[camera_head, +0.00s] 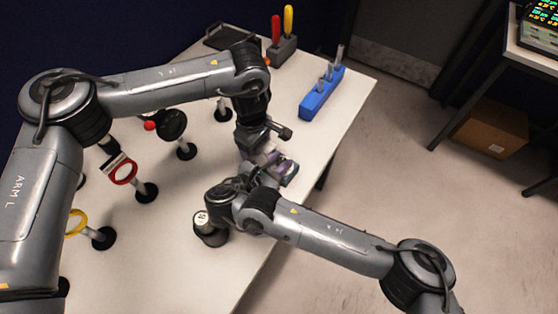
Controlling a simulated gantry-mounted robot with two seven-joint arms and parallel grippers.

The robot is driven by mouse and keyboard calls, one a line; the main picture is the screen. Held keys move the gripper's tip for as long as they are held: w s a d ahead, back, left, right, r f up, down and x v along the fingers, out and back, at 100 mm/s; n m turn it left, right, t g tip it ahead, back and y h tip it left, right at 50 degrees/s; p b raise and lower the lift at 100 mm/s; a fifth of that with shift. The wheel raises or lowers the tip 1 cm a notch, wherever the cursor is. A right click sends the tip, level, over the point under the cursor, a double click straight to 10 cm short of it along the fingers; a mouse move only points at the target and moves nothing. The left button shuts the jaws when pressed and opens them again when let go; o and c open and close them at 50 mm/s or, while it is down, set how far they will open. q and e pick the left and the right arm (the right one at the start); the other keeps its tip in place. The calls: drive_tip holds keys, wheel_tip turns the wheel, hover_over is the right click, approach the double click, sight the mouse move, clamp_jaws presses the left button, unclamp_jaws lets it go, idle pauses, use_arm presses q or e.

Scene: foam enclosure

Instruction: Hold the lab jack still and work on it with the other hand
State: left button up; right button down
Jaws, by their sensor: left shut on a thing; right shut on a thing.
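The lab jack (287,172) is a small grey and purple thing near the right edge of the white table, partly hidden by my grippers. My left gripper (268,153) reaches down to it from above and behind and is shut on it. My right gripper (264,174) comes in from the front and is shut at the jack's near left side. The exact part that it grips is too small and hidden to tell.
A blue block (321,95) with upright pieces stands behind the jack. A holder (283,50) with red and yellow handles is at the back. Several round-based stands, one with a red ring (123,172), one with a yellow ring (76,223), fill the left. A weight-like cylinder (210,236) stands in front.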

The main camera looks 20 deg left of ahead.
drive_tip(key=shift+a+f, duration=0.1)
idle(0.3)
drive_tip(key=c, duration=0.9)
unclamp_jaws()
drive_tip(key=shift+o, duration=0.2)
